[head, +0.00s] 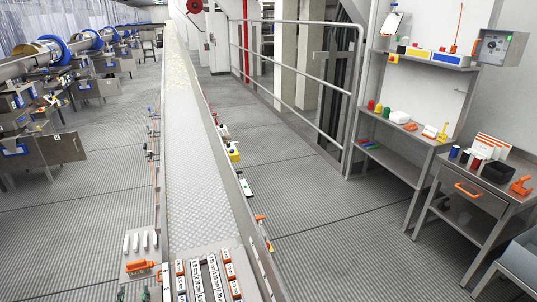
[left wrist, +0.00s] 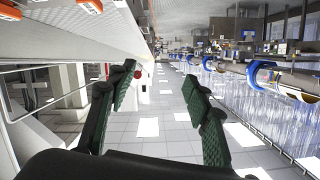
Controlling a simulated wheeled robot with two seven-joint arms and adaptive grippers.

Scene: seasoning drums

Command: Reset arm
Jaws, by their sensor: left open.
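My left gripper (head: 133,294) shows only as dark green fingertips at the bottom edge of the head view, beside the front end of the conveyor. In the left wrist view the left gripper (left wrist: 162,88) has its two green-padded fingers spread wide apart. Nothing is between them, only the distant floor and hall behind. The rest of my left arm is out of the head view. My right gripper is not in view.
A long pale conveyor (head: 200,170) runs away ahead. Orange-and-white boxes (head: 228,270), an orange-handled tool (head: 142,265) and white cylinders (head: 140,241) are close to the left gripper. Seasoning drums (head: 45,50) stand left; a workbench (head: 476,200) stands right. Floor between is clear.

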